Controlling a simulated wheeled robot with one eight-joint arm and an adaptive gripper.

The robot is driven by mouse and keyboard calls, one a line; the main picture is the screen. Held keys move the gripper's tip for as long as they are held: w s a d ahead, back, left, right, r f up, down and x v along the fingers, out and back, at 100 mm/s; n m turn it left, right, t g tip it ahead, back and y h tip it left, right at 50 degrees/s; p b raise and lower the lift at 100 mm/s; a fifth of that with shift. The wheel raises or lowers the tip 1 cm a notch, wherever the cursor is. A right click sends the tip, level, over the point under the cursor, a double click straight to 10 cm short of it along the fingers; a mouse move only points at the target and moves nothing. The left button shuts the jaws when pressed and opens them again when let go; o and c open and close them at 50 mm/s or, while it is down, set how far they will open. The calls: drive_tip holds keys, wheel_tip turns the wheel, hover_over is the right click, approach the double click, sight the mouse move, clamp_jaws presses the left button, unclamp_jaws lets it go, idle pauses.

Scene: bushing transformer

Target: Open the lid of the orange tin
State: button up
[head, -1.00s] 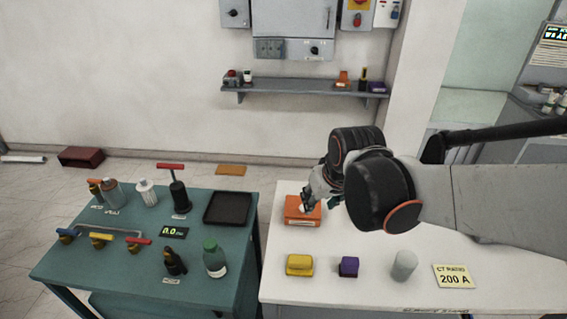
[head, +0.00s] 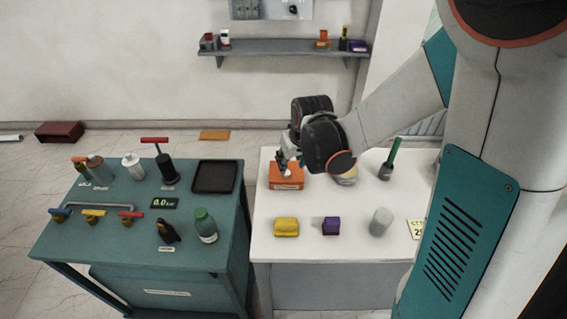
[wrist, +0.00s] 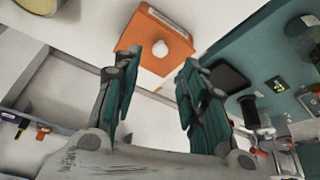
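The orange tin (head: 285,183) stands on the white table near its back left corner, its lid looking closed. A small pale knob shows on top of it. My gripper (head: 286,164) is above the tin in the head view, pointing down, and partly hides its top. In the wrist view, the tin (wrist: 150,29) lies beyond my open gripper (wrist: 162,58), with the white knob (wrist: 160,49) showing in the gap between the two fingers. The fingers look apart from the knob. I cannot tell how far the tips are above the lid.
A yellow block (head: 286,227), a purple block (head: 331,226) and a grey cylinder (head: 381,221) stand along the front of the white table. A round tin (head: 347,177) and a green-handled tool (head: 391,158) are to the right. The teal bench (head: 110,232) is at left, across a narrow gap.

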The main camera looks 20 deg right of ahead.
sight(287, 172)
drive_tip(key=b+x, duration=0.1)
drive_tip(key=x, duration=0.6)
clamp_jaws()
